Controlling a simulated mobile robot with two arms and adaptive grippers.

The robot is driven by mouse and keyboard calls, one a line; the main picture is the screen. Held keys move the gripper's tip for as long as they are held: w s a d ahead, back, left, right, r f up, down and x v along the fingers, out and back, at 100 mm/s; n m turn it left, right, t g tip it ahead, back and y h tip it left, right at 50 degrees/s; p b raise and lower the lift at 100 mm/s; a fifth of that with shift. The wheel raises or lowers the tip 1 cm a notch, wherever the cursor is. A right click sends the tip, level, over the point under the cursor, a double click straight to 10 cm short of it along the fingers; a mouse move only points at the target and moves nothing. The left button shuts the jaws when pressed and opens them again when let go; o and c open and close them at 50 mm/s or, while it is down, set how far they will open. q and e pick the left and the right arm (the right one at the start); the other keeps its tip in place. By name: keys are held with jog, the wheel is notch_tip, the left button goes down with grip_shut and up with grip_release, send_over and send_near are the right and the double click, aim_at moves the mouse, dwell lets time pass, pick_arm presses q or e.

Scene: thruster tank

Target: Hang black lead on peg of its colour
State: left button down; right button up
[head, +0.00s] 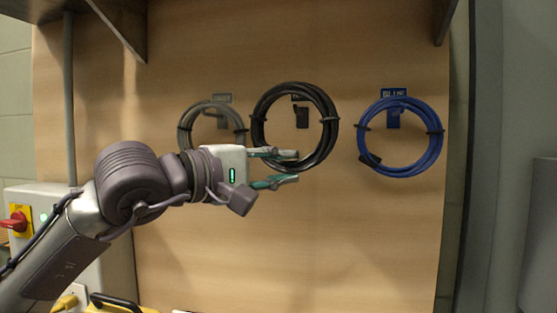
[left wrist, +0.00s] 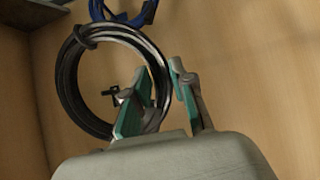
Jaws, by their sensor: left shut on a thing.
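The black lead (head: 331,127) is a coiled ring held up in front of the board, and it looks larger than the two hung coils. My left gripper (head: 287,168) is shut on the lower part of the coil. In the left wrist view, the fingers of my left gripper (left wrist: 158,98) straddle the right side of the black lead (left wrist: 72,78). The middle peg (head: 302,117) shows through the ring, below a label partly hidden by the coil. I cannot tell whether the ring is around the peg or only in front of it. My right gripper is not in view.
A grey lead (head: 184,132) hangs on the left and a blue lead (head: 436,150) on the right, each at a labelled peg. The wooden board (head: 330,240) is bare below. A grey box with a red switch (head: 17,221) stands at lower left.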

pick_arm(q)
jog(key=shift+w+d+p, duration=0.25)
jog(key=shift+w+p, duration=0.45)
jog(key=shift+w, duration=0.35)
jog(key=shift+w+d+p, duration=0.15)
jog(key=shift+w+p, duration=0.7)
jog(key=shift+w+d+p, duration=0.15)
jog(key=shift+w+p, duration=0.65)
jog(key=shift+w, duration=0.05)
jog(key=shift+w+f, duration=0.2)
jog(key=shift+w, duration=0.05)
jog(key=shift+w+d+f+b, duration=0.2)
jog(key=shift+w+f+b, duration=0.25)
jog(key=shift+w+b, duration=0.15)
jog(key=c, duration=0.9)
grip_release()
jog(key=shift+s, duration=0.1)
